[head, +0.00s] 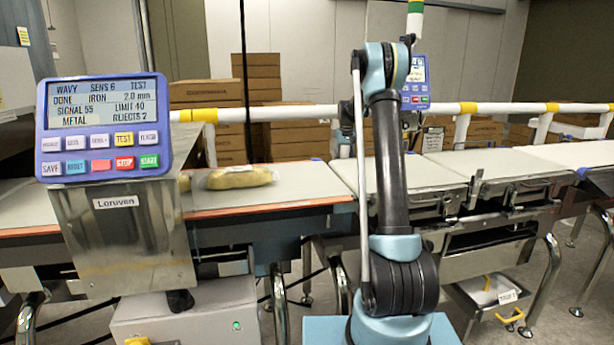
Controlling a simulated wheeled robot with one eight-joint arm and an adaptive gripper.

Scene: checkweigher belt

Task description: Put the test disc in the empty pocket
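I cannot make out the test disc or the empty pocket in the head view. My arm stands upright in the middle of the picture, and its far end is hidden behind its own links. My gripper cannot be made out. A yellowish wrapped pack (240,177) lies on the left belt (310,190), just right of the detector housing (128,240).
Pale belts (420,183) run on to the right behind my arm. A second display (414,82) stands behind it. A low bin (492,290) with yellow parts and a label sits under the right belt. Brown cartons (262,75) are stacked behind a white and yellow rail (290,112).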

